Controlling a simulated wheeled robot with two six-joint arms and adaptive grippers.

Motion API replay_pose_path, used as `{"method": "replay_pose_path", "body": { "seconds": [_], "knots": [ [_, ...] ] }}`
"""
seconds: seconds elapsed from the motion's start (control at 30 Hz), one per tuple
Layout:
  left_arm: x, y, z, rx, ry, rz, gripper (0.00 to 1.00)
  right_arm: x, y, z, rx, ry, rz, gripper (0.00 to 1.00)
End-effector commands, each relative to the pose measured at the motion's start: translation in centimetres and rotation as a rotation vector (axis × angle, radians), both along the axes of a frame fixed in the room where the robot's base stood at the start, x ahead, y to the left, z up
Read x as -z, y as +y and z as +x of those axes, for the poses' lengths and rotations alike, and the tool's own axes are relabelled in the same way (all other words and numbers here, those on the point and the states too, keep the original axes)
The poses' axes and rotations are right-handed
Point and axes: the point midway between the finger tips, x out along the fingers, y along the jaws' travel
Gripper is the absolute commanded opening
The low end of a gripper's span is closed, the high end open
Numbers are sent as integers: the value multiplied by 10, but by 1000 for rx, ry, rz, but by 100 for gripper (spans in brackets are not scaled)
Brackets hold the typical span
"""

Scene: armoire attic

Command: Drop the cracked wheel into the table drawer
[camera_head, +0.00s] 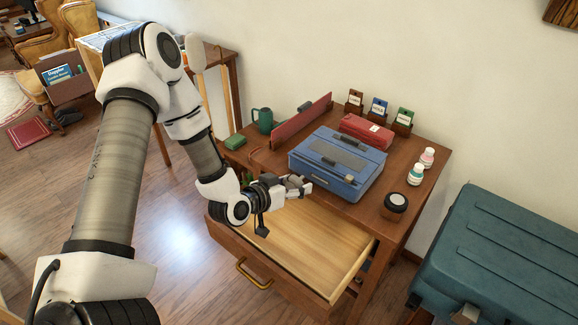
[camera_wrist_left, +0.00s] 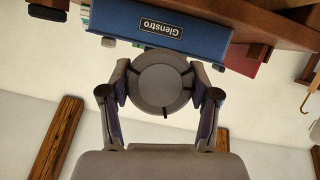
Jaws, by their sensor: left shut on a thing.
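My left gripper (camera_head: 299,189) is shut on the cracked wheel (camera_wrist_left: 163,84), a round grey disc with dark slots at its rim. In the left wrist view the disc sits between both fingers (camera_wrist_left: 163,95). In the head view the wheel (camera_head: 294,181) is small and partly hidden by the fingers. The table drawer (camera_head: 310,250) is pulled open and its pale wooden floor looks empty. My gripper is in the air above the back left part of the drawer, near the table's front edge. My right gripper is not in view.
On the table (camera_head: 410,200) stand a blue case (camera_head: 340,180), a red box (camera_head: 366,131), a green mug (camera_head: 263,120), two small bottles (camera_head: 416,174) and a dark-lidded jar (camera_head: 394,206). A large teal chest (camera_head: 500,255) stands at the right. The drawer's front and right are clear.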

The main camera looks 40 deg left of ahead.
Motion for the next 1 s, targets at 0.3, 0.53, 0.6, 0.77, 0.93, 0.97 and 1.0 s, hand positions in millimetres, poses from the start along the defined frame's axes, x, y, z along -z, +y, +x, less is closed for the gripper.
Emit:
{"method": "replay_pose_path", "body": {
  "seconds": [0.3, 0.53, 0.6, 0.77, 0.93, 0.97, 1.0],
  "knots": [
    [31, -2, -2, 24, -1, 0, 27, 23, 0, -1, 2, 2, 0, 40],
    [61, -2, -2, 23, -2, 0, 27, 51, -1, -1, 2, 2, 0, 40],
    [64, -3, -1, 23, -2, -1, 27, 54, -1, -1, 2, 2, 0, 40],
    [62, -3, -1, 22, -3, -1, 27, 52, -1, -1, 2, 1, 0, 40],
    [62, -3, -2, 23, -2, -1, 86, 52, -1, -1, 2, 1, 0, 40],
    [62, -3, -2, 23, -2, -1, 91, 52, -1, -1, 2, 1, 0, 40],
    [62, -3, -2, 23, -2, -1, 91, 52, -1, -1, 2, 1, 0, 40]
  ]
}}
